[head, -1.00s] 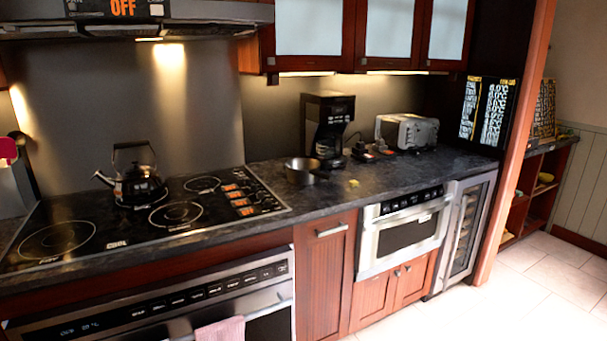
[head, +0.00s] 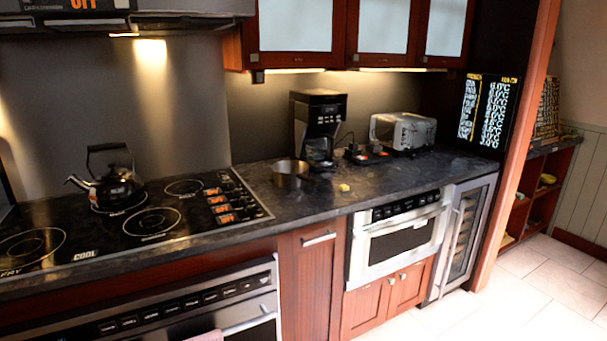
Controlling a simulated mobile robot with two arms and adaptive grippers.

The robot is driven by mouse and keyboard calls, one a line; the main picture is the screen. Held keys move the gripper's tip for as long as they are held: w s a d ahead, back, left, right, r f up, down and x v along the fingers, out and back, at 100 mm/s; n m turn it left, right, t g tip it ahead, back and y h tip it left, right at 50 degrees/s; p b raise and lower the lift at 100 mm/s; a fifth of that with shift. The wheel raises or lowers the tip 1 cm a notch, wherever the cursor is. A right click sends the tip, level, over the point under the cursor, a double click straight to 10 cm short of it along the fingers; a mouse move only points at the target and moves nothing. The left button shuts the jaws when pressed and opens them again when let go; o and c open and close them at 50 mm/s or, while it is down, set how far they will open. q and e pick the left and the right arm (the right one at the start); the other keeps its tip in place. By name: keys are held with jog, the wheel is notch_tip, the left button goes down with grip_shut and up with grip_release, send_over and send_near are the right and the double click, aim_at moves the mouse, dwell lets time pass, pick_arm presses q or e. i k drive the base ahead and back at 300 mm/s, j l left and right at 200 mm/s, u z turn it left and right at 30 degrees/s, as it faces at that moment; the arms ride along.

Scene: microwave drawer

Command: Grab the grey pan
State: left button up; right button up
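The grey pan (head: 289,176) is a small metal saucepan. It sits upright on the dark stone counter, to the right of the cooktop and in front of the coffee maker. Its handle seems to point right, toward the coffee maker's front. Neither of my grippers shows in the head view, so nothing of mine is seen near the pan.
The cooktop (head: 105,228) with a black kettle (head: 113,188) lies left of the pan. A coffee maker (head: 318,128), a toaster (head: 404,132) and a small yellow object (head: 344,188) are on the counter (head: 400,178). Cabinets hang above. The pale floor (head: 480,315) is clear at right.

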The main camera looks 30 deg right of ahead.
aim_at(287, 175)
jog(key=i+l, duration=0.15)
jog(key=l, duration=0.25)
jog(key=i+l, duration=0.1)
jog(key=l, duration=0.3)
jog(key=i+l, duration=0.15)
jog(key=l, duration=0.25)
jog(key=i+l, duration=0.1)
jog(key=l, duration=0.3)
jog(key=i+l, duration=0.15)
jog(key=l, duration=0.25)
jog(key=i+l, duration=0.15)
jog(key=l, duration=0.25)
jog(key=u, duration=0.05)
